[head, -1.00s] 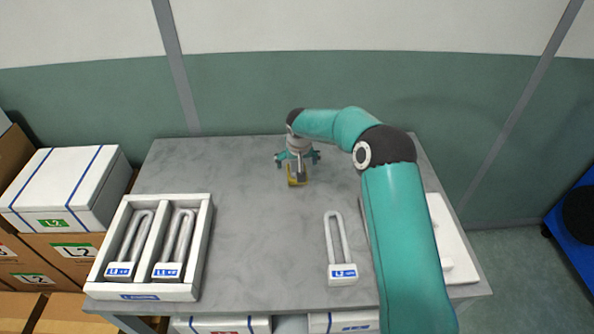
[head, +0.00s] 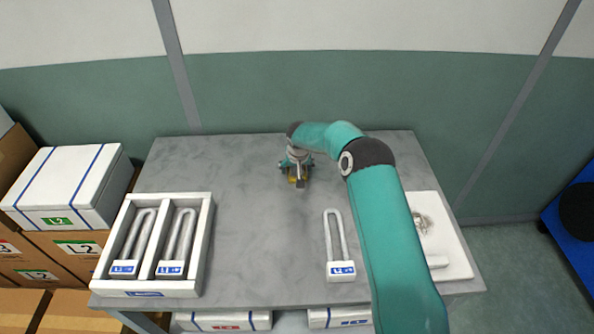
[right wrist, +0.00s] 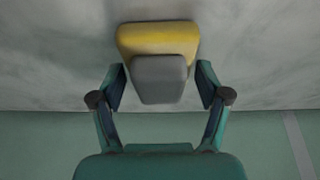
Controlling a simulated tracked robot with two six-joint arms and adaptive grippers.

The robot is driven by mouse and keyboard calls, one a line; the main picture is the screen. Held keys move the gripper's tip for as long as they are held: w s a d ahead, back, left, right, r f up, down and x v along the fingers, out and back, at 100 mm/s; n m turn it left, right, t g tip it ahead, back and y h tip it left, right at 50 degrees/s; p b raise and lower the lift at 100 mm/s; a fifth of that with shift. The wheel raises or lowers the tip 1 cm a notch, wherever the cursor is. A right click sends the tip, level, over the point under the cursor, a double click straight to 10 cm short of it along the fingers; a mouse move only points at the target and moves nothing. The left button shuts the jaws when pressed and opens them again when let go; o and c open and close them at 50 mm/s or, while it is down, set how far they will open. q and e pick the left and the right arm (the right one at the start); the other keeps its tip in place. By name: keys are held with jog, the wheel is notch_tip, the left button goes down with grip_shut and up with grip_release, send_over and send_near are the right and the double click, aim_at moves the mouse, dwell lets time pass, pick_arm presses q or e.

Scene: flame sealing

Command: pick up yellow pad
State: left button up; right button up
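The yellow pad (head: 292,179) is at the back middle of the grey table, mostly hidden under my right gripper (head: 297,170). In the right wrist view the yellow pad (right wrist: 157,37) has a grey block (right wrist: 160,78) on it, which lies between the two fingers of my right gripper (right wrist: 162,86). The fingers stand on both sides of the grey block with a visible gap on each side, so the gripper is open and apart from it. My left gripper is not in view.
A white two-slot tray (head: 206,250) with two U-shaped lamp tubes stands at the table's left. Another U-shaped tube (head: 341,268) lies front right of centre. A white board (head: 455,250) is at the right edge, partly behind my arm. The middle of the table is clear.

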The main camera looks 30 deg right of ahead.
jog(key=c, duration=0.6)
jog(key=shift+r, duration=0.1)
notch_tip(320, 180, up, 9)
jog(key=shift+w+r+b, duration=0.1)
jog(key=shift+b, duration=0.8)
notch_tip(320, 180, up, 11)
jog(key=shift+f, duration=0.15)
